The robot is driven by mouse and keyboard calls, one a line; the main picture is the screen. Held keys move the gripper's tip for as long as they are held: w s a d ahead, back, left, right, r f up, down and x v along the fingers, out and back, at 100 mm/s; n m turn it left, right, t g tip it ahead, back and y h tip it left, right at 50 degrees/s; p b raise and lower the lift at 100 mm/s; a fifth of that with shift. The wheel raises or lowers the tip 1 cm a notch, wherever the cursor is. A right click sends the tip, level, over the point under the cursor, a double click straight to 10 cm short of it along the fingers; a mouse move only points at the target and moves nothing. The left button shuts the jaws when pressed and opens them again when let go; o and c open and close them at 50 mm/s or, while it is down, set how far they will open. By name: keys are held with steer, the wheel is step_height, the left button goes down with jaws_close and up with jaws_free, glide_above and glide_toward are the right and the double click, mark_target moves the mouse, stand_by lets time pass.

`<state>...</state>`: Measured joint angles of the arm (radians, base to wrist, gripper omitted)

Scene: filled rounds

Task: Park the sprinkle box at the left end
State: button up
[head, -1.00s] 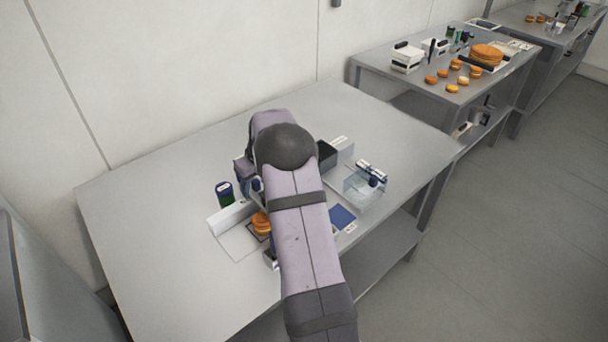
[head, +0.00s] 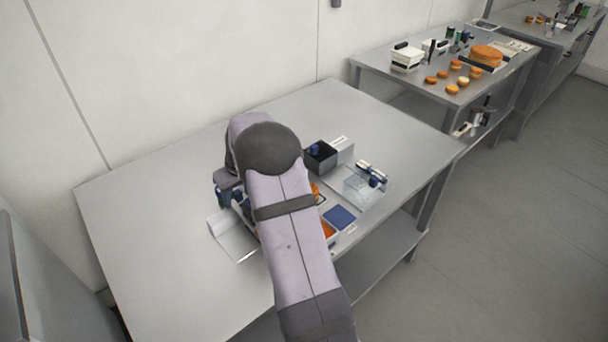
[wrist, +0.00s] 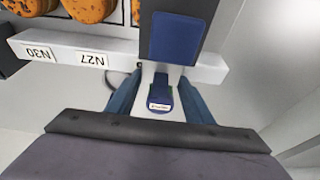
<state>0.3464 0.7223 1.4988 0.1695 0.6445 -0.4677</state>
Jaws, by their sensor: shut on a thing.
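In the wrist view my gripper (wrist: 161,76) is shut on a dark grey box with a blue panel (wrist: 178,38), which I take to be the sprinkle box. The box is by a white rail (wrist: 125,60) with labels N30 and N27, near the rail's right end in this view. In the head view the rail's left end (head: 221,222) shows, and my arm hides the held box. Whether the box touches anything below it cannot be told.
Orange rounds (wrist: 88,8) sit beside the rail. In the head view a dark open bin (head: 320,160), a clear box (head: 365,186) and a blue square (head: 340,217) are right of my arm. The left part of the table (head: 150,230) is clear.

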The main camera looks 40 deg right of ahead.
mark_target(221, 214)
steer(key=shift+a, duration=3.2)
steer(key=o, duration=1)
steer(key=shift+c, duration=0.2)
steer(key=shift+r, duration=0.15)
step_height(221, 214, up, 7)
steer(key=p, duration=0.5)
